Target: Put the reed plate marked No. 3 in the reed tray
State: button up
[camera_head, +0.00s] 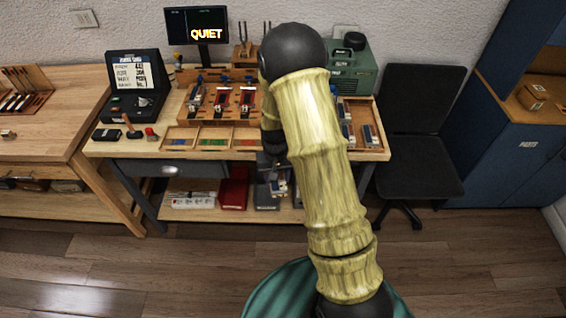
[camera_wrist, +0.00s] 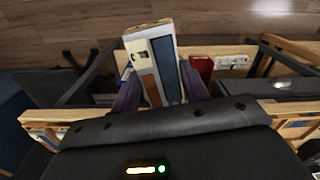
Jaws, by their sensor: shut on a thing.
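My gripper (camera_wrist: 158,88) is shut on a plate (camera_wrist: 163,62) in the wrist view. The plate has a pale end with small dark marks, a brown strip and a blue-grey strip. The marks are too small to read, so I cannot tell its number. Another wooden tray (camera_head: 376,103), holding several blue and red plates, stands at the right end. I cannot tell which is the reed tray.
A wooden rack (camera_head: 181,104) with red and dark parts stands mid-bench. A screen reading QUIET (camera_head: 197,25), a green machine (camera_head: 352,67) and a black case (camera_head: 137,83) line the back. A black chair (camera_head: 420,130) stands right of the bench.

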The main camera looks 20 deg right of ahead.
jog(key=shift+n, duration=0.7)
jog(key=f, duration=0.2)
jog(key=s+f, duration=0.1)
jog(key=f, duration=0.5)
jog(key=shift+s, duration=0.2)
